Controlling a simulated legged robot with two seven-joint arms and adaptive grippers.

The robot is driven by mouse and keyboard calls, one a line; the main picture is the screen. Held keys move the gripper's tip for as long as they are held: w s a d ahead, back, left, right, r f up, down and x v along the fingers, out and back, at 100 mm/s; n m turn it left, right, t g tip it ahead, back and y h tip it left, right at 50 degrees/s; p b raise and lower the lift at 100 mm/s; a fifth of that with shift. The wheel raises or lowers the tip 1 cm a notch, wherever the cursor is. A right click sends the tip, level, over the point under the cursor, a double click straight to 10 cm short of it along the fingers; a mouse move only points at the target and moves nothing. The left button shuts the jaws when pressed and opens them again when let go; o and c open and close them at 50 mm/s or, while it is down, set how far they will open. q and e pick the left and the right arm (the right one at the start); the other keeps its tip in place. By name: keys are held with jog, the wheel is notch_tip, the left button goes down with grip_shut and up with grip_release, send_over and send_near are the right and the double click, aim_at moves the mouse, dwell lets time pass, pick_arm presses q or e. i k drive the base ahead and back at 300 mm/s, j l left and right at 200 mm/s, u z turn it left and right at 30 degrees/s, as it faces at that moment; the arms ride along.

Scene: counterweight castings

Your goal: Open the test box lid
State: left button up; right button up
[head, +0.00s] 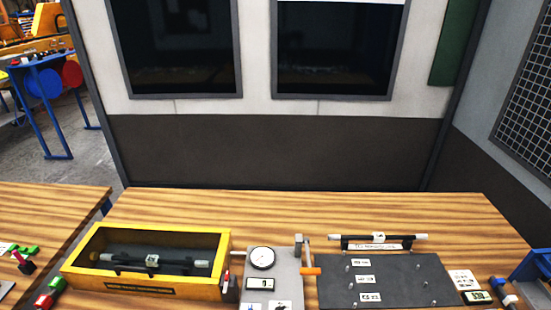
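A yellow box (215,262), probably the test box, stands at the left of the wooden table. Its dark inside shows from above, and a dark bar with light grey ends (150,262) lies lengthwise within the yellow rim. I cannot make out a separate lid, or tell whether the top is open or covered by something clear. A dark label is on the front wall. A small red part (226,284) is at the box's front right corner. Neither of my grippers shows in the head view.
Right of the box is a grey fixture with a round dial (262,258) and an orange handle (310,271). Further right is a dark plate (405,275) with pegs and labels, a similar bar (380,238) behind it. The table's back strip (300,207) is clear.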

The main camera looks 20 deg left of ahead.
aim_at(67, 267)
jog(key=u, duration=1.65)
